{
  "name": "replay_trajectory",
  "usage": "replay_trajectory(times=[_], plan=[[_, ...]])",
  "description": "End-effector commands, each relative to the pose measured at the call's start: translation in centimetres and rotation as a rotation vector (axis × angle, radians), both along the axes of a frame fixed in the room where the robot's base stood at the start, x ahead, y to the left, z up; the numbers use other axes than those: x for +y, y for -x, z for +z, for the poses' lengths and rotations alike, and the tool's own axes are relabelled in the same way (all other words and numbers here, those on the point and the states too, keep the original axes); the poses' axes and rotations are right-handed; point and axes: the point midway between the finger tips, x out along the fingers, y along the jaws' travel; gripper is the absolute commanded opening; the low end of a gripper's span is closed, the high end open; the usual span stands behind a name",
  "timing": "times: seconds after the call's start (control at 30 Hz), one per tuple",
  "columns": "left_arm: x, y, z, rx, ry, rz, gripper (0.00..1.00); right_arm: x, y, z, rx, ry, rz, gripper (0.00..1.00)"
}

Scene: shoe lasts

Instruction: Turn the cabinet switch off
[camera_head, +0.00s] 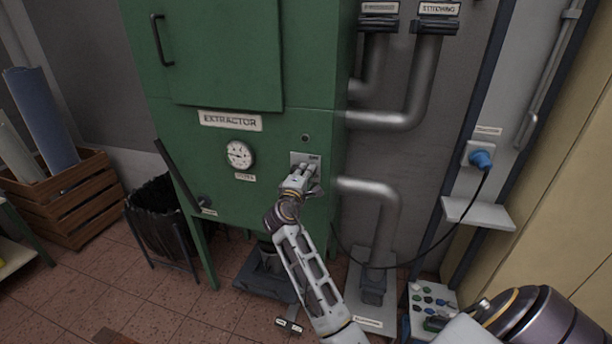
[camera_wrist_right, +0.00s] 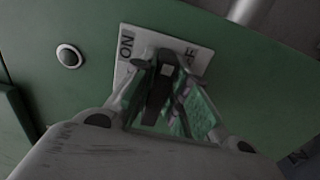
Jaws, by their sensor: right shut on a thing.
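The green cabinet (camera_head: 225,180), labelled EXTRACTOR, stands in the middle of the head view. Its pale switch plate (camera_head: 298,157) sits at the right of its front. The plate also shows in the right wrist view (camera_wrist_right: 125,72), with ON at its left and a partly hidden OFF at its right. My right gripper (camera_head: 308,172) is at the plate, shut on the switch (camera_wrist_right: 160,85), a dark part between the fingers. The fingers cover much of the switch, so I cannot tell its exact position. My left gripper is not in view.
A round gauge (camera_head: 239,154) and a dark bar (camera_head: 176,170) are left of the switch. Metal pipes (camera_head: 385,205) run close on its right. A blue plug (camera_head: 481,159) with a hanging cable is on the wall.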

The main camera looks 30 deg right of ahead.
Motion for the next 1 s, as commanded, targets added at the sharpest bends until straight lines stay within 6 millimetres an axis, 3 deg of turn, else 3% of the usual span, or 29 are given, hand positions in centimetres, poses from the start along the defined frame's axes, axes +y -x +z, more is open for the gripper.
replay_trajectory(times=[0.47, 0.5, 0.67, 1.0], plan=[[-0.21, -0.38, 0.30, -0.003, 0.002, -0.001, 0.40, 0.02, 0.01, -0.21, -0.006, -0.012, 0.000, 0.00], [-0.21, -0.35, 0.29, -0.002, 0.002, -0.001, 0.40, 0.02, 0.01, -0.21, -0.005, -0.011, -0.001, 0.18], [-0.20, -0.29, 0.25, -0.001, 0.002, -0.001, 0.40, 0.01, 0.01, -0.16, -0.006, -0.009, 0.000, 0.38], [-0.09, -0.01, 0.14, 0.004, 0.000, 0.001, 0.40, 0.00, 0.00, 0.00, -0.007, -0.007, 0.000, 0.38]])
